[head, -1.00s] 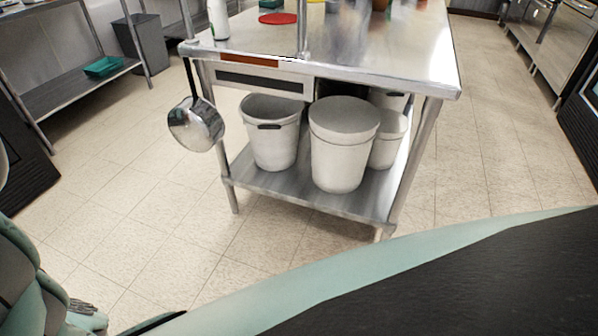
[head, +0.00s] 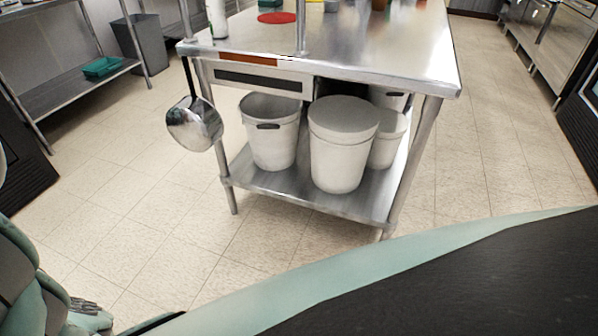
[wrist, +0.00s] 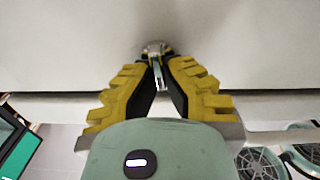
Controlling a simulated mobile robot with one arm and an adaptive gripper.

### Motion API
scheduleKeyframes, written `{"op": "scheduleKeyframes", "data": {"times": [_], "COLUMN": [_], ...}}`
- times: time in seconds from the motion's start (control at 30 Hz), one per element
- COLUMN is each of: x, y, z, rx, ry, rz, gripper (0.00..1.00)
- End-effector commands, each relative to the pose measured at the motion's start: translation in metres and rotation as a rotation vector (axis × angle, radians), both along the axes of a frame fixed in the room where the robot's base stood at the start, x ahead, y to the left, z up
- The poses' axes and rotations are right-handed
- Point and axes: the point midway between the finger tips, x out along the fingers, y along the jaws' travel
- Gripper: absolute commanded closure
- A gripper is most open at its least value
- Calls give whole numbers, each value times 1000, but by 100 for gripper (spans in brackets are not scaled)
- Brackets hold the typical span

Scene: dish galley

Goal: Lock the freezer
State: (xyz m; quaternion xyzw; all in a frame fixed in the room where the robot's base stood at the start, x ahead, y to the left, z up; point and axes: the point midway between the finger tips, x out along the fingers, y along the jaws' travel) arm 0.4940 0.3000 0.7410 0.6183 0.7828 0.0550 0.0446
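In the wrist view, a broad white surface, apparently the freezer (wrist: 70,45), fills the upper part. A small round metal lock (wrist: 157,48) sits on it at the centre. A thin metal key (wrist: 158,76) points at the lock, its far end at or in it; how deep it sits I cannot tell. My gripper (wrist: 159,63), with yellow stepped fingers, has its tips drawn close together on both sides of the key, just in front of the lock. The freezer, lock and gripper fingers do not show in the head view.
A steel work table (head: 375,60) stands ahead, with white bins (head: 342,150) on its lower shelf and a ladle-like pan (head: 195,125) hanging at its left corner. A shelf (head: 75,95) is at left. Tiled floor around the table is clear.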

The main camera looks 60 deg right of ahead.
Motion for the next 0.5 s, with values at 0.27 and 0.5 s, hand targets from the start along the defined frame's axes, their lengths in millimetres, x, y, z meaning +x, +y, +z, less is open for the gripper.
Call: {"op": "scheduleKeyframes", "data": {"times": [0.27,0.5], "x": [-5,-7], "y": [1,0], "z": [-6,-9], "rx": [53,105], "ry": [-237,-459], "rz": [8,6], "gripper": [100,100]}}
